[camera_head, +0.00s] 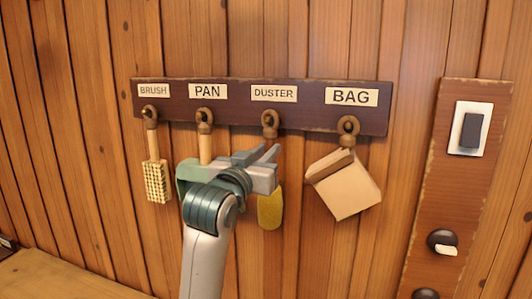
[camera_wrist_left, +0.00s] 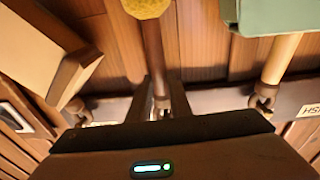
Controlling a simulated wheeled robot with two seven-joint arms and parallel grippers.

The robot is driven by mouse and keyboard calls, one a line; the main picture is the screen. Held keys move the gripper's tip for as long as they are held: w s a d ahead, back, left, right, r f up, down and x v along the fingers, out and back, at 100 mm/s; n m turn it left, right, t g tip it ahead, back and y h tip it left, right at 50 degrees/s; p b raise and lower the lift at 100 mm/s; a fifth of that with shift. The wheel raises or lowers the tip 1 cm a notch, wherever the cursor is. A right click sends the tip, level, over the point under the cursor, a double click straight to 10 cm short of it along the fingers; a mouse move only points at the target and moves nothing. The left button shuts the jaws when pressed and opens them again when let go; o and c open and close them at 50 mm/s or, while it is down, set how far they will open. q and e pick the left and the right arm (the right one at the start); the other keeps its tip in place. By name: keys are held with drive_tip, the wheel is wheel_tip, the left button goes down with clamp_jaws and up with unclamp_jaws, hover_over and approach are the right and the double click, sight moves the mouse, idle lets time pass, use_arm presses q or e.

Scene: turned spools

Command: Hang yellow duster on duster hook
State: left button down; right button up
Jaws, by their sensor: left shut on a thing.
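The yellow duster (camera_head: 270,207) hangs head down below the hook under the DUSTER label. Its yellow head also shows at the top of the left wrist view (camera_wrist_left: 147,7), with the dark handle (camera_wrist_left: 153,45) running toward the hook. My left gripper (camera_head: 269,155) is shut on the duster's handle just below the duster hook (camera_head: 269,122). The handle's end is at the hook, but I cannot tell whether its loop is around it. My right gripper is not in view.
A dark rack (camera_head: 235,112) holds labelled hooks. A brush (camera_head: 157,180) hangs at left, a green pan (camera_wrist_left: 275,17) beside the duster, partly behind my arm in the head view, and a tan bag (camera_head: 347,190) at right. A switch board (camera_head: 455,190) is at far right.

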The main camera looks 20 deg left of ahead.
use_arm(q)
drive_tip(key=shift+w, duration=0.1)
idle(0.3)
drive_tip(key=c, duration=1.5)
unclamp_jaws()
drive_tip(key=shift+c, duration=0.2)
drive_tip(key=shift+f, duration=0.1)
